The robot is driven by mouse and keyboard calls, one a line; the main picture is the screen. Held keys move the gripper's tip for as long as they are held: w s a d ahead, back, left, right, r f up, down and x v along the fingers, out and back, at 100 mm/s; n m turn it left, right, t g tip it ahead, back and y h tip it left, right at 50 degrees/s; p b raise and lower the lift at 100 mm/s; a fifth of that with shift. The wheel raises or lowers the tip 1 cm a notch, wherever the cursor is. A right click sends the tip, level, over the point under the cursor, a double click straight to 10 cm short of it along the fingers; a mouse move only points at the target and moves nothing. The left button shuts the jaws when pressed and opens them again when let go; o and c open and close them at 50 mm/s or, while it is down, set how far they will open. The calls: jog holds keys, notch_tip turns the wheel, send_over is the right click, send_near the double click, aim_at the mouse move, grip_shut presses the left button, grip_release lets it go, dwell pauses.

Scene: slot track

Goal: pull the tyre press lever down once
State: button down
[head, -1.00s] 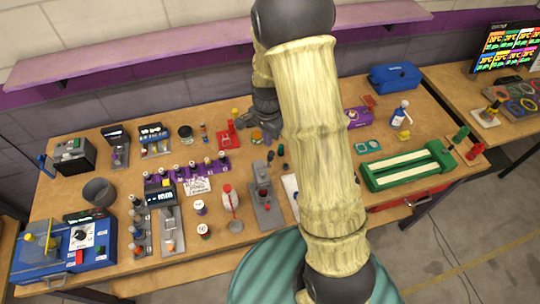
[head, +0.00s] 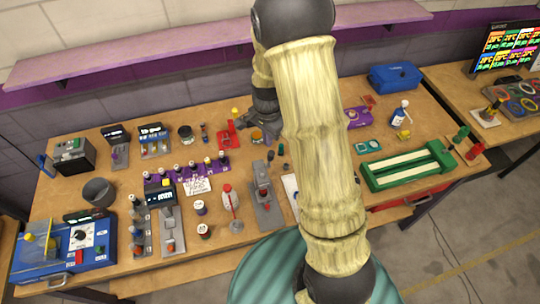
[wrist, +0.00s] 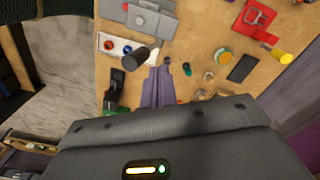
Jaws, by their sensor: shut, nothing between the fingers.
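A grey press-like machine (head: 266,208) with a red part in its middle stands on the bench in front of my arm. I take it for the tyre press, though no label is readable. It shows at the top of the wrist view (wrist: 150,18). A dark cylindrical grip (wrist: 135,57) on a short grey shaft, probably the lever's end, is just left of my fingertips there. My gripper (wrist: 159,72) is shut and empty, and a gap shows between it and the grip. In the head view my arm hides part of this area.
A red device (head: 225,133) with a yellow knob (wrist: 286,57) is close by. A jar (wrist: 223,57) and several small dark pegs lie near the fingers. A green track-like fixture (head: 405,166) stands right of my arm.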

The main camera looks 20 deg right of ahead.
jog(key=shift+f+b, duration=1)
jog(key=shift+f, duration=0.6)
jog(key=shift+s, duration=0.1)
